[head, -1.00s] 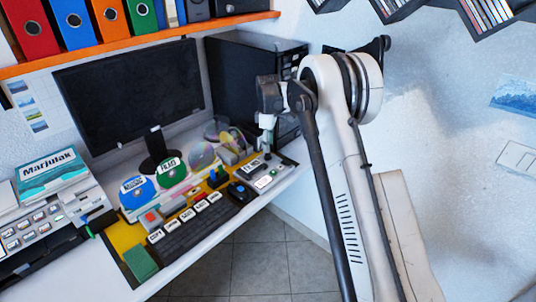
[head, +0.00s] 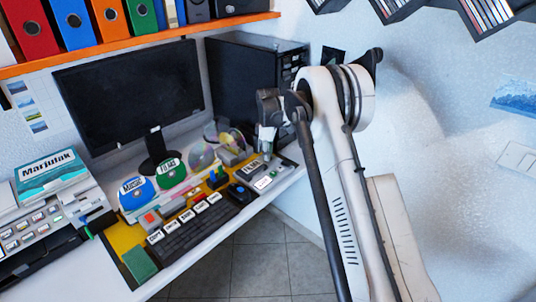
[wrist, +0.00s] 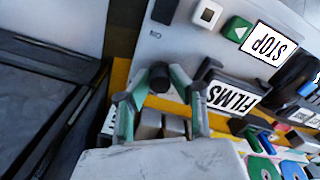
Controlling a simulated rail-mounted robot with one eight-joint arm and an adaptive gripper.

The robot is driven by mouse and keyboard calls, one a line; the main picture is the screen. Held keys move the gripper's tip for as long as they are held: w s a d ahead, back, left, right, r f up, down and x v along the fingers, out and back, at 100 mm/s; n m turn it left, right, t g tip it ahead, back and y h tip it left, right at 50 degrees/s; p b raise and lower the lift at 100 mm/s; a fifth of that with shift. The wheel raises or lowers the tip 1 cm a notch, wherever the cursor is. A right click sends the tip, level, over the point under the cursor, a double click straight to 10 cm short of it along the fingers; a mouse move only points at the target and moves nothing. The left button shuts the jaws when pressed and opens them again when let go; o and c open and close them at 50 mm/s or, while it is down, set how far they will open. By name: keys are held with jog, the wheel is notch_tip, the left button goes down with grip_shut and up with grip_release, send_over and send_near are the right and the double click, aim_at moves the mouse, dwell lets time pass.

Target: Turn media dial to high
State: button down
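The media dial is a small round black knob (wrist: 160,77) on a light grey panel (wrist: 210,45) in the wrist view. A small printed mark shows on the panel beside the knob, too small to read. In the head view my gripper (head: 266,153) reaches down to the right end of the desk, and the dial is hidden there.
In the head view, a monitor (head: 132,93), a black computer case (head: 243,80), a keyboard (head: 200,222) and coloured discs (head: 168,172) crowd the desk.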

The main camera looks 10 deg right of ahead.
jog(key=shift+m, duration=0.3)
jog(key=m+b, duration=0.1)
jog(key=m, duration=0.3)
jog(key=shift+b, duration=0.35)
jog(key=m+b, duration=0.1)
jog(key=m, duration=0.8)
jog(key=shift+b, duration=0.35)
jog(key=shift+m, duration=2)
jog(key=c, duration=1.6)
grip_release()
jog(key=shift+o, duration=0.2)
